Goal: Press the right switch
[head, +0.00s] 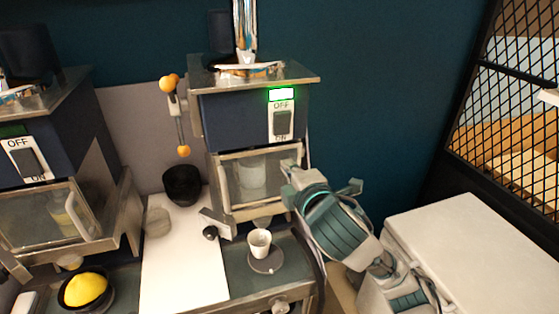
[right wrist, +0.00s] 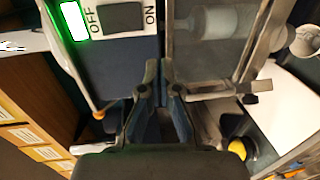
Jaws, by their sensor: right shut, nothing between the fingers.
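The right switch (head: 283,122) is a dark rocker on a white plate marked OFF above and ON below, on the front of the right blue machine (head: 235,120). A green-edged light (head: 282,95) glows above it. The switch also shows at the top of the right wrist view (right wrist: 120,17), turned sideways. My right gripper (head: 290,168) is shut and empty, below the switch and beside the machine's clear window. In the right wrist view its fingertips (right wrist: 162,72) are together, apart from the rocker in the picture. My left gripper is out of view.
A left machine has its own switch (head: 33,163) and an unlit dark green light. A small white cup (head: 259,242) stands below the right machine. A lever with orange balls (head: 169,83) is left of it. A black bowl holds something yellow (head: 85,289). A white-topped cabinet (head: 470,245) stands right.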

